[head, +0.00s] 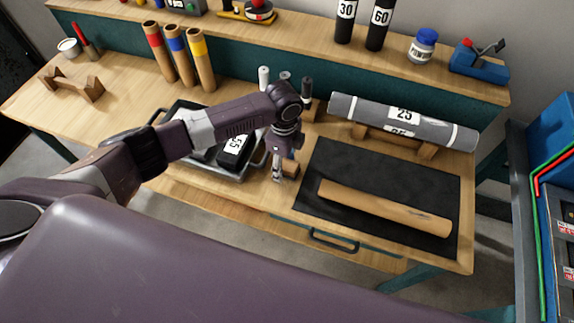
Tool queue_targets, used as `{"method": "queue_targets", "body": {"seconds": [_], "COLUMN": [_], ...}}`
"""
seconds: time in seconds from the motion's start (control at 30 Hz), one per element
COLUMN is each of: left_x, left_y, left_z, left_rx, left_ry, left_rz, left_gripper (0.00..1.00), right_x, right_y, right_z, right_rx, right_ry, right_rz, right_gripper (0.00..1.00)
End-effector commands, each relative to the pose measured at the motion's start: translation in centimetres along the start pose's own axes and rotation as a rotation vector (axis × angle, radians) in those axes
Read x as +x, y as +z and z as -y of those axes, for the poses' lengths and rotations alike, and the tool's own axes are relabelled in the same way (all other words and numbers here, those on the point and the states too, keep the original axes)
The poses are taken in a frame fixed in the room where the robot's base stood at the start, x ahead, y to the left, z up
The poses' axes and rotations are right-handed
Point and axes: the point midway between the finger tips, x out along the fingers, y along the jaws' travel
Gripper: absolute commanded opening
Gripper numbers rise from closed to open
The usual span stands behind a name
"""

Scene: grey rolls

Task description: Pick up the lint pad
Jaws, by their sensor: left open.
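My left gripper (279,173) points down over the table's front part, between the metal tray and the black mat. Its jaws are open. No other thing is clearly a lint pad. My right gripper is not in view.
A metal tray (225,176) holds black pieces, one marked 55, partly behind my left arm. A cardboard tube (385,207) lies on the black mat (335,161). A grey roll (443,130) rests on a wooden cradle behind. Small bottles stand behind the gripper.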

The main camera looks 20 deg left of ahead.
Motion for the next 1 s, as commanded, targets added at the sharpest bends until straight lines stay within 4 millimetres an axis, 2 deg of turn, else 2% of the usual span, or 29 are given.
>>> {"method": "queue_targets", "body": {"seconds": [0.2,0.6,0.87,1.0], "left_x": [0.06,0.02,-0.1,-0.86], "left_y": [-0.03,-0.02,-0.02,-0.04], "left_z": [0.01,0.0,0.03,0.09], "left_rx": [0.0,0.0,0.0,0.0], "left_ry": [0.0,0.0,-0.001,-0.002], "left_rz": [0.0,0.0,-0.001,-0.001], "left_gripper": [0.51,0.08,0.07,0.07], "right_x": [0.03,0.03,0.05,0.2], "right_y": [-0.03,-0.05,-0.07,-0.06], "right_z": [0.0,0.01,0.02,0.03], "right_rx": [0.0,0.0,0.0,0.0], "right_ry": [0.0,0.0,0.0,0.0], "right_rz": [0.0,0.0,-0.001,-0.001], "right_gripper": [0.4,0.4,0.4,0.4]}}
